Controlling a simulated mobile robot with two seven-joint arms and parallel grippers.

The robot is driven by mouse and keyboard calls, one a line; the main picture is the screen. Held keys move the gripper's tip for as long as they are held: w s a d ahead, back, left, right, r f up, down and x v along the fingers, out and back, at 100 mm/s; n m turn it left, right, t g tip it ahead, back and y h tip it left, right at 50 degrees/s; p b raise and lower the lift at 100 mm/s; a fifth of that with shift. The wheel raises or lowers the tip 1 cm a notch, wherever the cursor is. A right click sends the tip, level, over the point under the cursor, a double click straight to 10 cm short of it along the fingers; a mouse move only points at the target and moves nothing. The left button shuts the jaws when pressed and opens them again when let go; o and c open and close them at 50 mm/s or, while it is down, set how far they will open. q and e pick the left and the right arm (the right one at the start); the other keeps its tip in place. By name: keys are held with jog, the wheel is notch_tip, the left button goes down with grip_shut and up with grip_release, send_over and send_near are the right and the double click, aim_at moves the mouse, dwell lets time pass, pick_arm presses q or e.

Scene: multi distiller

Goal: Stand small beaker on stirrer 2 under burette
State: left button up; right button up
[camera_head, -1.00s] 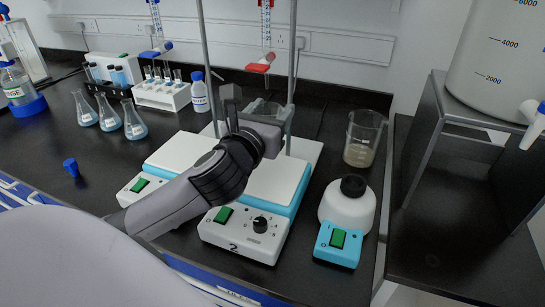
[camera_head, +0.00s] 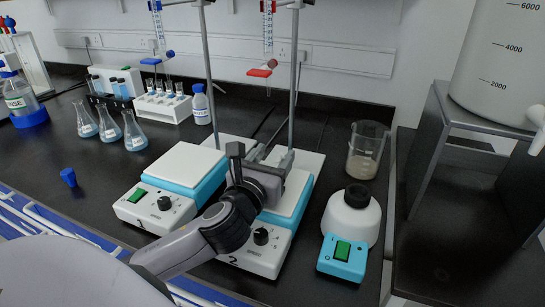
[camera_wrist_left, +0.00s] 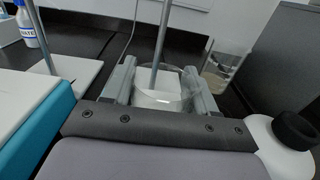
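The small clear glass beaker (camera_wrist_left: 165,98) is between the fingers of my left gripper (camera_head: 262,158), which looks shut on it. In the head view the gripper mostly hides the beaker, and its contact with the plate below is hidden. Stirrer 2 (camera_head: 248,258), with a white top plate and blue sides, lies under my gripper; its front shows a knob and the number 2. The burette (camera_head: 268,28) with a red tap hangs on a stand behind and above stirrer 2. My right gripper is not in view.
Stirrer 1 (camera_head: 155,207) stands left with its plate bare. A metal stand rod (camera_head: 295,90) rises close behind my gripper. Several flasks (camera_head: 108,127) stand left.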

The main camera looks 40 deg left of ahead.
pick_arm(q)
jog(key=shift+o, duration=1.4)
jog(key=shift+r, duration=0.2)
jog(key=v, duration=0.8)
jog(key=shift+s+f, duration=0.1)
jog(key=shift+f, duration=0.05)
jog(key=shift+r+p+v, duration=0.25)
jog(key=shift+p+v, duration=0.45)
jog(key=shift+v, duration=0.3)
jog(key=shift+p+v, duration=0.7)
jog(key=shift+v, duration=0.15)
jog(key=shift+s+f, duration=0.1)
jog(key=shift+f, duration=0.1)
